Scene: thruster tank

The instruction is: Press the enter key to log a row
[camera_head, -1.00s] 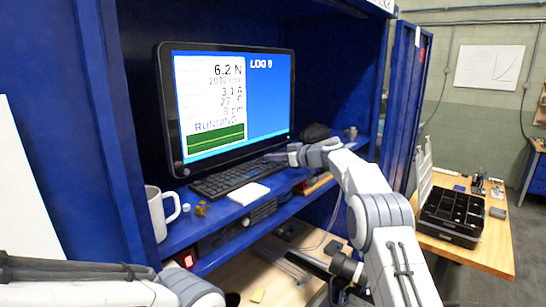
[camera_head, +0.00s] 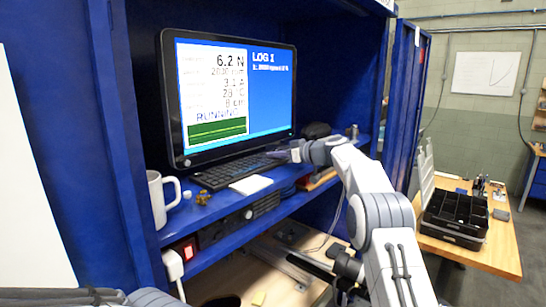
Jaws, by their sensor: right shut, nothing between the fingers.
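The keyboard (camera_head: 236,171) lies on the blue shelf below the monitor (camera_head: 232,95). The monitor reads 6.2 N and RUNNING on its left half, and LOG 1 with one row of small text on its blue right half. My right gripper (camera_head: 277,153) is shut and empty, its tips at the right end of the keyboard. The enter key is hidden or too small to make out, and I cannot tell whether the tips touch it. My left gripper is out of view; only part of my left arm shows at the bottom left.
A white mug (camera_head: 160,200) stands at the shelf's left, near small brass-coloured parts (camera_head: 203,197). A white pad (camera_head: 251,185) lies in front of the keyboard. A black mouse (camera_head: 316,130) sits behind my right wrist. A black organiser (camera_head: 456,218) stands on the wooden table at right.

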